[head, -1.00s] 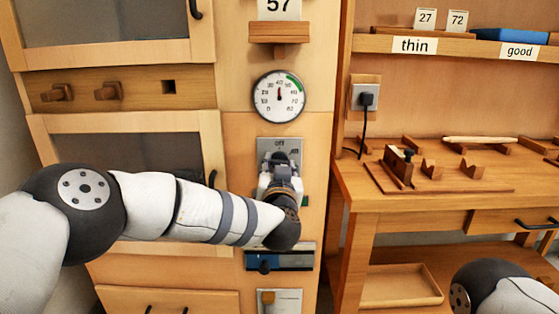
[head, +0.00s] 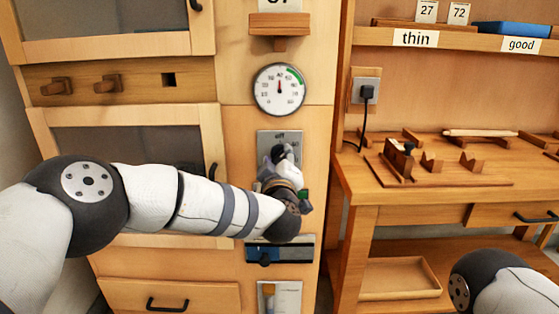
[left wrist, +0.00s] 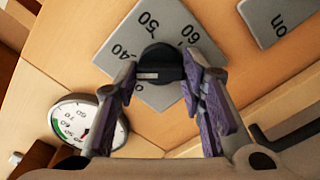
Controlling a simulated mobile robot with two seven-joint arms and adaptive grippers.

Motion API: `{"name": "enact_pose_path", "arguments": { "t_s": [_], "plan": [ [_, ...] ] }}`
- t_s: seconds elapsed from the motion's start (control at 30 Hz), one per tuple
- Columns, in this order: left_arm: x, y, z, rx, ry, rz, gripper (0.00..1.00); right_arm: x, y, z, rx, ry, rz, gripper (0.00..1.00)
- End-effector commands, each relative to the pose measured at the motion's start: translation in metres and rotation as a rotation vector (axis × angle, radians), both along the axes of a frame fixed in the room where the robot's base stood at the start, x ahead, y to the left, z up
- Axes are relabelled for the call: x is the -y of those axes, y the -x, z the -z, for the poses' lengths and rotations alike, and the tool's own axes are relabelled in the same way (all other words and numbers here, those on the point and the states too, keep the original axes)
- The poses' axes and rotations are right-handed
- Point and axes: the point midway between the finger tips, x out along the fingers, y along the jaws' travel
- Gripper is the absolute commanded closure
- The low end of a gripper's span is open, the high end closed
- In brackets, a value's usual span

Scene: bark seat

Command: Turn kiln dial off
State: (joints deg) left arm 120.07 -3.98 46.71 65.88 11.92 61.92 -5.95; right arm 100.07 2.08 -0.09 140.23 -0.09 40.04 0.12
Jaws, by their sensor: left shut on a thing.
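The kiln dial is a black knob (left wrist: 163,62) on a grey plate (left wrist: 128,42) marked 40, 50 and 60. My left gripper (left wrist: 159,74) is shut on the knob, one purple-padded finger on each side. In the head view the left gripper (head: 284,156) hides the knob and most of the plate. The knob's pale mark shows in the wrist view, but part of the scale is covered. My right gripper is out of view.
A round gauge (head: 279,90) sits above the dial plate; it also shows in the wrist view (left wrist: 75,122). A blue-and-grey panel (head: 300,248) is below. Another grey plate marked "on" (left wrist: 276,20) is nearby. A workbench (head: 430,190) stands to the right.

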Motion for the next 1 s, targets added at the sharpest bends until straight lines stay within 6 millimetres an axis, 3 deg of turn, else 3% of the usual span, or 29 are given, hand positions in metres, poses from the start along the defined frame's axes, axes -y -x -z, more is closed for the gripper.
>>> {"name": "enact_pose_path", "arguments": {
  "t_s": [0.6, 1.0],
  "plan": [
    [0.0, -0.0002, 0.0017, -0.002, 0.548, 0.001, 0.91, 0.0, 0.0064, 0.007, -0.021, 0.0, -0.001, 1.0],
    [0.0005, 0.0001, 0.0011, -0.002, 0.747, 0.001, 0.91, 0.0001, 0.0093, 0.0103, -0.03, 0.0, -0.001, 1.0]
  ]
}}
